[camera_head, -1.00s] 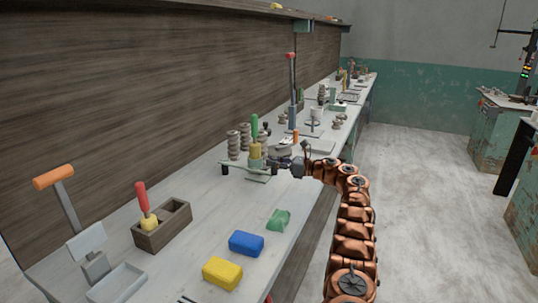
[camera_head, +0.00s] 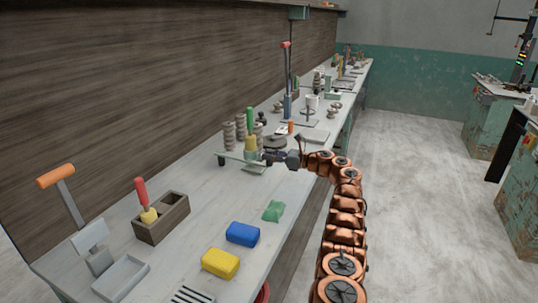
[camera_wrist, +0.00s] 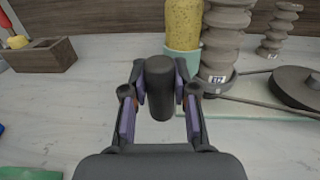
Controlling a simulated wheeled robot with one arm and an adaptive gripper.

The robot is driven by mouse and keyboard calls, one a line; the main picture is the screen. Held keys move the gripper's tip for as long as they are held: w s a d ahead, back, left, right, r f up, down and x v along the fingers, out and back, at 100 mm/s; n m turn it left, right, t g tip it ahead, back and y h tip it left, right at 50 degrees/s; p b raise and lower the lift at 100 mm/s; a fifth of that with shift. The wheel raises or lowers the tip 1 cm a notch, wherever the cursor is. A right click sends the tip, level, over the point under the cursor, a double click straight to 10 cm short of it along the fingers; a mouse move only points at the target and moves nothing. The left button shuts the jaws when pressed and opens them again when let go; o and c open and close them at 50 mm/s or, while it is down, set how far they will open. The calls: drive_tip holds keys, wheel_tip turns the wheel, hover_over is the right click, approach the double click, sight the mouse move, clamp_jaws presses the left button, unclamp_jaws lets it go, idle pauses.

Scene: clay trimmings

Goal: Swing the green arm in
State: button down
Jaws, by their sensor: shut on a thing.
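A pale green arm (camera_head: 236,158) lies low across the bench beside a yellow cylinder (camera_head: 250,144) in a green holder. A dark post stands at its left end. My gripper (camera_head: 272,157) is at the right end of this fixture, low over the bench. In the wrist view, my gripper (camera_wrist: 160,105) is shut around an upright dark cylindrical handle (camera_wrist: 160,80), with a purple-padded finger on each side. The yellow cylinder (camera_wrist: 183,22) stands just behind it in its green cup. The handle's base and its join to the green arm are hidden.
Ribbed brown columns (camera_wrist: 225,40) stand close behind, beside a dark round disc (camera_wrist: 300,87). Nearer on the bench are a green block (camera_head: 273,211), a blue block (camera_head: 243,234), a yellow block (camera_head: 220,263) and a wooden box (camera_head: 160,218). Bare bench lies between the box and the fixture.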

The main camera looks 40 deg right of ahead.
drive_tip(key=c, duration=1.1)
unclamp_jaws()
drive_tip(key=shift+d+f, duration=0.4)
drive_tip(key=shift+f, duration=0.1)
drive_tip(key=shift+c, duration=0.2)
drive_tip(key=shift+o, duration=1.3)
drive_tip(key=shift+a+r, duration=0.2)
drive_tip(key=shift+r, duration=0.05)
drive_tip(key=shift+a+f, duration=0.1)
drive_tip(key=v, duration=1.2)
